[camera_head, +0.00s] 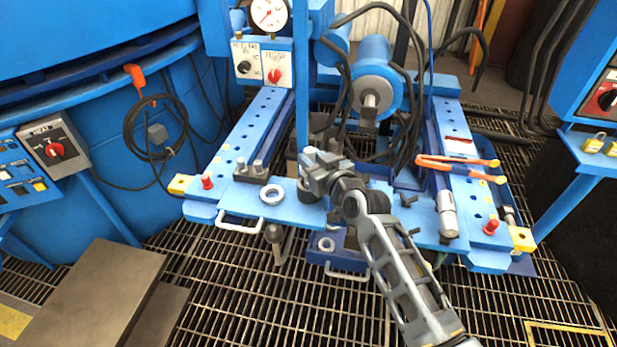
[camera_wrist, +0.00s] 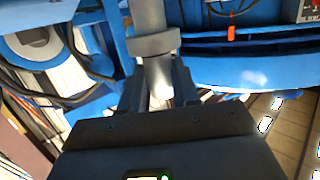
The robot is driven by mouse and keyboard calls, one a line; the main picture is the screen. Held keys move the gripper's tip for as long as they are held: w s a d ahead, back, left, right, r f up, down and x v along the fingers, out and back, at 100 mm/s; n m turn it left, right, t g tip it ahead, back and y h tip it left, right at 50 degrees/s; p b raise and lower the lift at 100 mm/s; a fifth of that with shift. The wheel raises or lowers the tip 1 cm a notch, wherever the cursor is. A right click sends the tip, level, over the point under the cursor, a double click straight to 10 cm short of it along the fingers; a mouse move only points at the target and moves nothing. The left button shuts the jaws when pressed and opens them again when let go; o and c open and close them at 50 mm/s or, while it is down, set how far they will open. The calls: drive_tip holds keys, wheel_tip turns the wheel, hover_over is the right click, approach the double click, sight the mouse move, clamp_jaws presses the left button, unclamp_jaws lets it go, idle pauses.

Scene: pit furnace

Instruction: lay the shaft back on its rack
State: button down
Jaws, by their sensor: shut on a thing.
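My gripper (camera_head: 314,166) is over the front crossbar of the blue frame, left of its middle. In the wrist view my gripper (camera_wrist: 158,92) is shut on a smooth grey shaft (camera_wrist: 159,72). The shaft has a wider collar (camera_wrist: 153,45) just beyond the fingers and runs on out of the top of that view. In the head view my gripper and wrist mostly hide the shaft, and its lower end cannot be made out. I cannot tell which part of the blue frame is the shaft's rack.
The front crossbar (camera_head: 345,219) carries a loose-looking metal ring (camera_head: 271,194) and a silver cylinder (camera_head: 447,214). Orange-handled pliers (camera_head: 457,163) lie on the right rail. Black cables (camera_head: 405,80) hang behind my gripper. A blue tank (camera_head: 90,110) stands at left.

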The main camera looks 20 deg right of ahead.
sight(313, 154)
drive_tip(key=shift+r+p, duration=1.1)
drive_tip(key=shift+r, duration=0.7)
